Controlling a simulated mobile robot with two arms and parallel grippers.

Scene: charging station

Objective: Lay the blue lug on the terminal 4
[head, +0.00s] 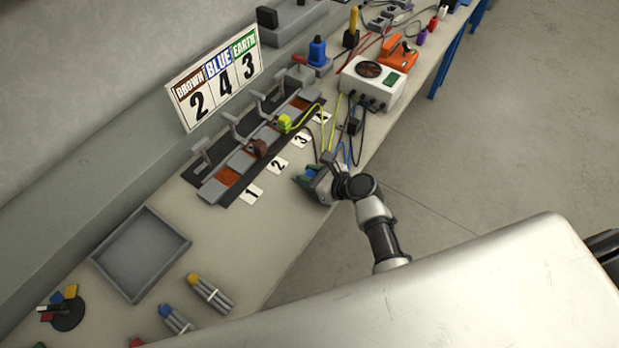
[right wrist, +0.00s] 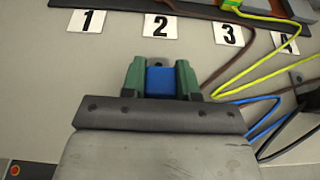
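The blue lug (right wrist: 160,82) sits between the green fingers of my right gripper (right wrist: 160,78) in the right wrist view, filling the gap. A blue wire (right wrist: 262,118) runs off to the right. In the head view my right gripper (head: 308,177) is over the bench's front strip, in front of labels 2 and 3; the lug is hardly visible there. Terminal 4 (head: 300,103) is the far end of the terminal row, with a bare copper pad, behind label 4 (head: 321,117). Its lever (head: 281,84) stands raised. My left gripper is not in view.
A brown lug (head: 259,149) lies at terminal 2 and a yellow-green lug (head: 285,123) at terminal 3. Their wires and a white charger box (head: 372,82) are near terminal 4. The sign (head: 215,80) reads brown 2, blue 4, earth 3. A grey tray (head: 141,253) is empty.

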